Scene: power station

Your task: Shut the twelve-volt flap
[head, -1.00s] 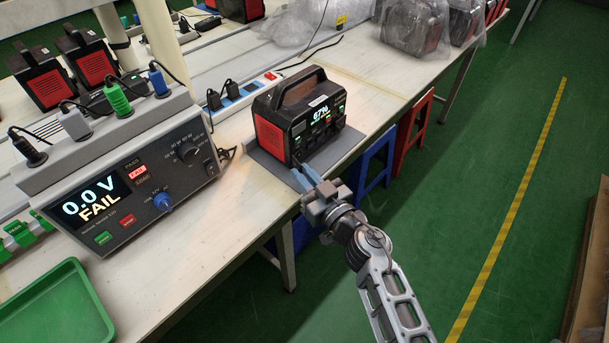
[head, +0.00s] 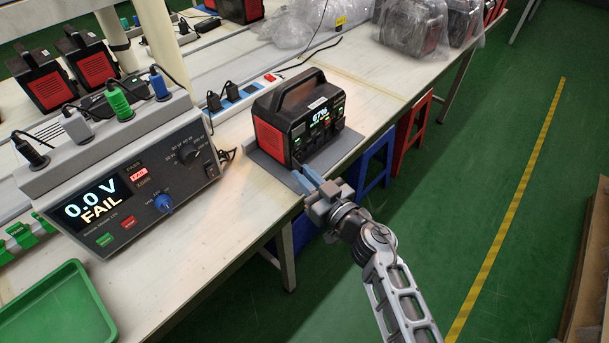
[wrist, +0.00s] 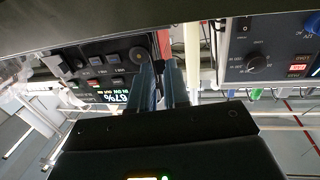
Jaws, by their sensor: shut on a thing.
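The power station (head: 297,122) is a black and red box with a top handle and a lit 67% display. It stands on a grey mat at the table's front edge. In the wrist view its front panel (wrist: 85,68) shows upside down at the left, with a round socket (wrist: 137,54) close beside the fingertips. My gripper (head: 303,180) is at the panel's lower left corner in the head view. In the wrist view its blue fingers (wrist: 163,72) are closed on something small. This seems to be the twelve-volt flap, but the fingers hide it.
A tester (head: 125,185) reading 0.0 V FAIL stands to the left, with several plugs along its top. A green tray (head: 58,305) lies at the lower left. A power strip (head: 240,98) is behind the power station. Stools (head: 376,160) stand under the table edge.

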